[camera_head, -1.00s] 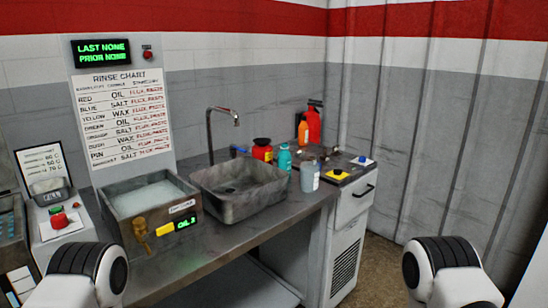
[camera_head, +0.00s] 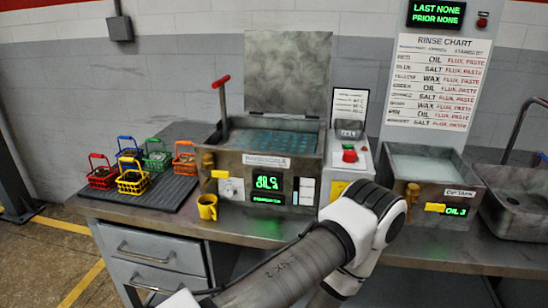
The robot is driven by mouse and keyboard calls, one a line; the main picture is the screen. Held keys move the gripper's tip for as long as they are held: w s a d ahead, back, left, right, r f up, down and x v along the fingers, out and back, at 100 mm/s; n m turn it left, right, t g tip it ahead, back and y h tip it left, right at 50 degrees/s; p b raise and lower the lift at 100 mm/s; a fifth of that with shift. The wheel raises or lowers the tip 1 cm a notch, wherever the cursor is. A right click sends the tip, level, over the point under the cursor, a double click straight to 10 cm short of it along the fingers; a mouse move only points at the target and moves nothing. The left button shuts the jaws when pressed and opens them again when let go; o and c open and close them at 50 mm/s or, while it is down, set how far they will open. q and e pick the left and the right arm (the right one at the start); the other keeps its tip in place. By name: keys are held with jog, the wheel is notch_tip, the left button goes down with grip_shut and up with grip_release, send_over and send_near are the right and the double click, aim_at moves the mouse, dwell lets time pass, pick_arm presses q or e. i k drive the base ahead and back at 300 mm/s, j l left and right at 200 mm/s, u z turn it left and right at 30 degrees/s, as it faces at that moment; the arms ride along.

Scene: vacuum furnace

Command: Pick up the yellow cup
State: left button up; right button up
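The yellow cup (camera_head: 207,206) stands upright on the steel counter. It is small, with its handle on the right, just in front of the left end of the heated bath. Nothing is seen holding it. Links of one of my arms cross the bottom middle of the view, right of the cup and apart from it. Neither of my grippers shows in this view.
Several wire baskets, including a red one (camera_head: 102,176), stand on a black ribbed mat (camera_head: 178,192) left of the cup. The bath (camera_head: 308,168) has an open lid (camera_head: 287,72). A rinse tank (camera_head: 436,172) and sink (camera_head: 519,205) are to the right. Drawers (camera_head: 155,252) sit below the counter.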

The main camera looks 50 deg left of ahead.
aim_at(208, 210)
jog(key=u, duration=2.1)
